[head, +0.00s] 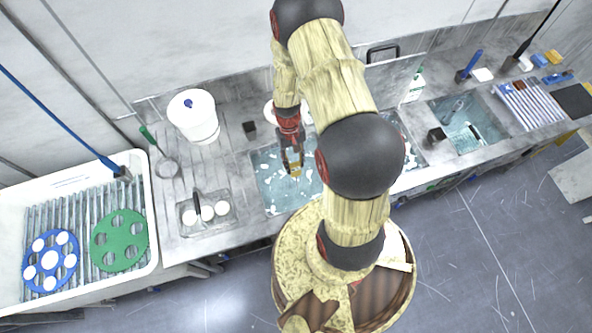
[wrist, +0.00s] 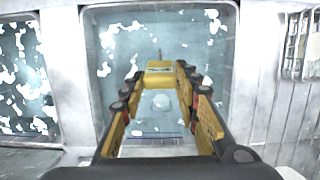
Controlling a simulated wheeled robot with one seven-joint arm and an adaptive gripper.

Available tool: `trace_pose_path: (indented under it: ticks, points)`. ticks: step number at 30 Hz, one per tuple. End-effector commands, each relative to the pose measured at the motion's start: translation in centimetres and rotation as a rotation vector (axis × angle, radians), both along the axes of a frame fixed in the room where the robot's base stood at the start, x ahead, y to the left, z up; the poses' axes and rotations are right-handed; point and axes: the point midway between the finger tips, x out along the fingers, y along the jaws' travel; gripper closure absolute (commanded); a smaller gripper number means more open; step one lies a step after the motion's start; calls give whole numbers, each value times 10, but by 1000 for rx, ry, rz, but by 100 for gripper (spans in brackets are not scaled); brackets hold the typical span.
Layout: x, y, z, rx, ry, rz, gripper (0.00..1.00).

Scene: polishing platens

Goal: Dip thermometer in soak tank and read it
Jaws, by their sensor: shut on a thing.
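My gripper (head: 293,168) is shut on a small yellow thermometer (wrist: 160,78), which sits between the fingertips in the wrist view. A thin, dark probe seems to extend from its far end. In the head view the yellow body (head: 295,172) shows small below the fingers. The gripper is over the left water-filled tank (head: 268,203), which has pale blue water with white patches. The same tank fills the middle of the wrist view (wrist: 100,60). I cannot tell whether the probe touches the water. No reading is legible.
Another basin with white patches (wrist: 22,90) lies beside this tank, and a further water basin (head: 480,118) is at the right. A white bucket (head: 196,122), a small tray with white discs (head: 190,217) and a white sink with blue and green discs (head: 150,262) stand left.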

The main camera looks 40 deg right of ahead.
Motion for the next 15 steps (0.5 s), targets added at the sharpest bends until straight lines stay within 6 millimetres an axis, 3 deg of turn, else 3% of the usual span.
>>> trace_pose_path:
  ticks: [15]
  points:
    - [0,0,50,-1,-2,0,87]
